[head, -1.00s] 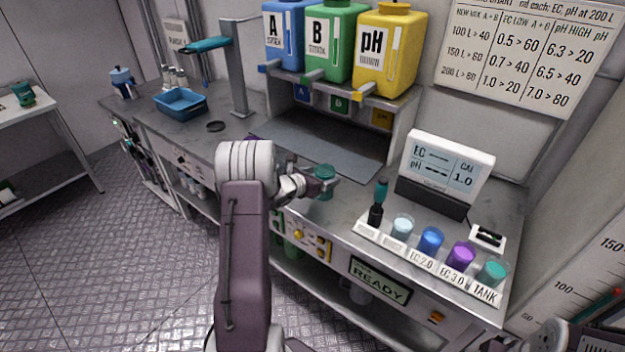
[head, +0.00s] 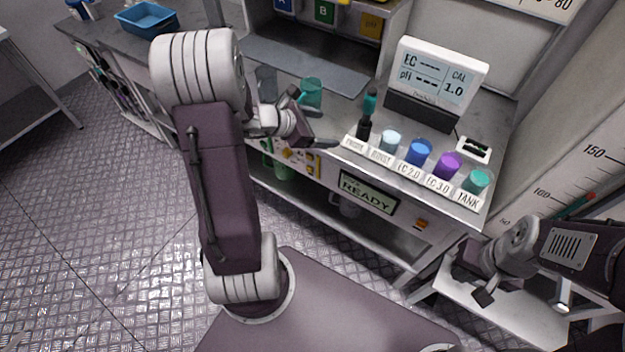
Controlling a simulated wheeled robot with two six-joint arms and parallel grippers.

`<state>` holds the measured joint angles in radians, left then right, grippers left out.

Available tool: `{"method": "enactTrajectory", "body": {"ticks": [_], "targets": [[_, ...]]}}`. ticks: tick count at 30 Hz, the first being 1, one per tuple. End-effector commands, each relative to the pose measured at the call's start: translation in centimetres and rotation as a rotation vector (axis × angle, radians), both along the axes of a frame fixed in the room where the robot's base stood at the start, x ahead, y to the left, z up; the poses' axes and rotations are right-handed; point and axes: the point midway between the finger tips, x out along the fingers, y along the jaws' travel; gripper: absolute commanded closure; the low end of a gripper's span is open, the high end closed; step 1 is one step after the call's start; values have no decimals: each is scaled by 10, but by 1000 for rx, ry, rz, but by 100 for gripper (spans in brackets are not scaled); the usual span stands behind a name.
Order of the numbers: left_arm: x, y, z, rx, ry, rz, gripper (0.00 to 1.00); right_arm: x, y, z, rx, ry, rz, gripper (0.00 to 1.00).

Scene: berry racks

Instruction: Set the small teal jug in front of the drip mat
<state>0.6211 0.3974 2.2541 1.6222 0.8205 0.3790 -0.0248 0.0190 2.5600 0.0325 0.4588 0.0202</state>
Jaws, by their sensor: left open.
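The small teal jug (head: 311,92) stands upright on the bench, just in front of the near edge of the dark grey drip mat (head: 330,76). Its top overlaps the mat edge in the picture. My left gripper (head: 317,120) is open at the bench's front edge, on the near side of the jug. One finger points up close to the jug's left side, the other points right; the jug is not clamped. My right gripper (head: 478,278) is low at the right, away from the bench; its jaw opening is unclear.
A labelled rack (head: 408,178) of several coloured cups stands right of the jug, with a dark teal-topped probe (head: 364,118) at its left end. The EC/pH meter (head: 437,80) stands behind. A greyish translucent shape (head: 265,82) is left of the jug. A blue tray (head: 146,19) sits far left.

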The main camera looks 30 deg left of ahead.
Motion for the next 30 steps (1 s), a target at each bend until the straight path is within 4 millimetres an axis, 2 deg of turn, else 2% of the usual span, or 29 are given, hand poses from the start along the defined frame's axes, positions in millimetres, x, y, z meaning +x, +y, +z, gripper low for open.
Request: {"method": "enactTrajectory", "body": {"ticks": [1,3,4,6,7,9,12,15,17,24,28,30], "targets": [[-27,-47,-11,136,36,-252,19,0,0,0,0,0,0,100],[-78,-88,-30,364,65,-640,19,0,0,0,0,0,0,100],[-99,-98,-37,462,65,-804,19,0,0,0,0,0,0,100],[-140,-105,-49,688,38,-1169,19,0,0,0,0,0,0,100],[-152,-104,-52,777,16,-1313,19,0,0,0,0,0,0,100],[-172,-98,-56,965,-46,-1607,19,0,0,0,0,0,0,100],[-181,-89,-55,1161,-140,-1902,19,0,0,0,0,0,0,100],[-182,-85,-54,1263,-198,-2056,19,0,0,0,0,0,0,100],[-182,-84,-53,1287,-212,-2093,19,0,0,0,0,0,0,100],[-182,-83,-52,1289,-213,-2098,19,0,0,1,0,0,0,100],[-182,-83,-30,1288,-212,-2097,19,0,0,24,0,0,0,100],[-182,-83,-36,1289,-211,-2096,19,0,0,18,0,-1,0,100]]}}
